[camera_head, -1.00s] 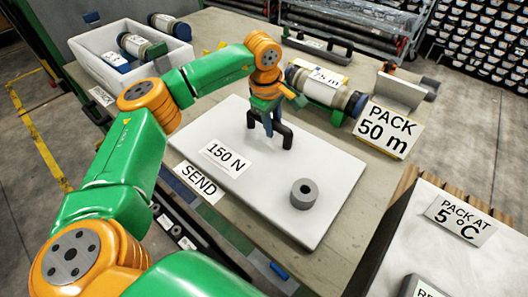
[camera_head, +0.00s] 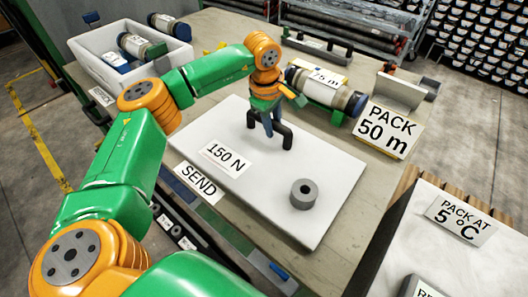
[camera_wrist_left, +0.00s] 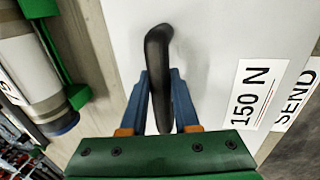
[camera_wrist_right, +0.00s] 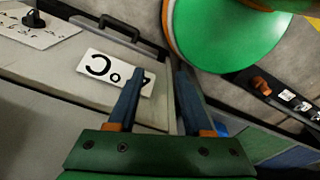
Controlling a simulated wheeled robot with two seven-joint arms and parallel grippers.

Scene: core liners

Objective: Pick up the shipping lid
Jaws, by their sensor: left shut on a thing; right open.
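The shipping lid (camera_head: 250,195) is a flat white slab lying on the bench, with a black arched handle (camera_head: 287,136) and a "150 N" label (camera_head: 225,159). A grey ring-shaped weight (camera_head: 303,194) sits on its right part. My left gripper (camera_head: 270,128) is shut on the handle. The left wrist view shows the blue fingers (camera_wrist_left: 160,95) on either side of the black handle (camera_wrist_left: 158,60). My right gripper (camera_wrist_right: 155,75) is open and empty, in the right wrist view only, with a white label (camera_wrist_right: 118,72) beyond its fingers.
A white bin (camera_head: 90,62) with capped core tubes stands at the back left. A core tube (camera_head: 325,90) lies in a green cradle behind the lid, beside a "PACK 50 m" sign (camera_head: 386,132). A second surface with a "PACK AT 5 °C" sign (camera_head: 460,218) is at the right.

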